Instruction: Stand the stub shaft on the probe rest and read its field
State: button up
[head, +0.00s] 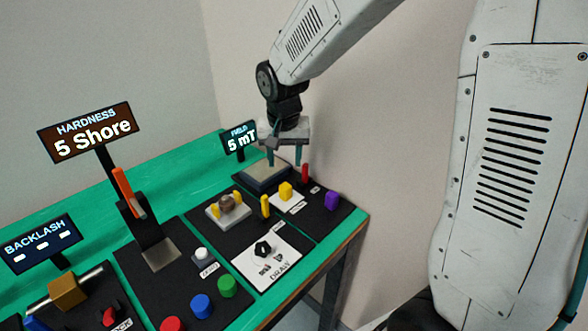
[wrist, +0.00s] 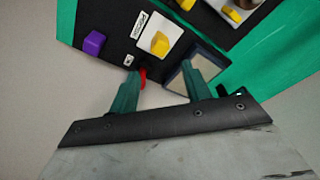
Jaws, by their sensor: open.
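My gripper (head: 284,162) is open and empty, pointing down at the far right end of the bench. In the wrist view its two green fingers (wrist: 162,76) are apart with nothing held between them. A grey pad in a dark frame (head: 264,178), which looks like the probe rest, lies just under and left of the gripper. The pad also shows behind the right finger in the wrist view (wrist: 178,81). The field display (head: 240,138) behind it reads 5 mT. A brownish round piece (head: 227,201), possibly the stub shaft, sits between yellow jaws on a pale block.
A red lever (head: 305,173), a yellow knob (head: 286,190) on a white plate and a purple block (head: 332,199) stand near the gripper. An upright yellow piece (head: 265,206) is nearby. The hardness display (head: 90,132) reads 5 Shore. Coloured buttons line the front.

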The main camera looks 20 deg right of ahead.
jog(key=s+d+r+n, duration=0.1)
jog(key=s+r, duration=0.2)
jog(key=s, duration=0.6)
jog(key=s+d+r+n, duration=0.1)
jog(key=s+r, duration=0.3)
jog(key=s, duration=0.6)
jog(key=s+d+r+n, duration=0.1)
jog(key=s+r+n, duration=0.1)
jog(key=s, duration=0.7)
jog(key=shift+s+d+r+y, duration=0.25)
jog(key=shift+d+r+y, duration=0.15)
jog(key=shift+r, duration=0.5)
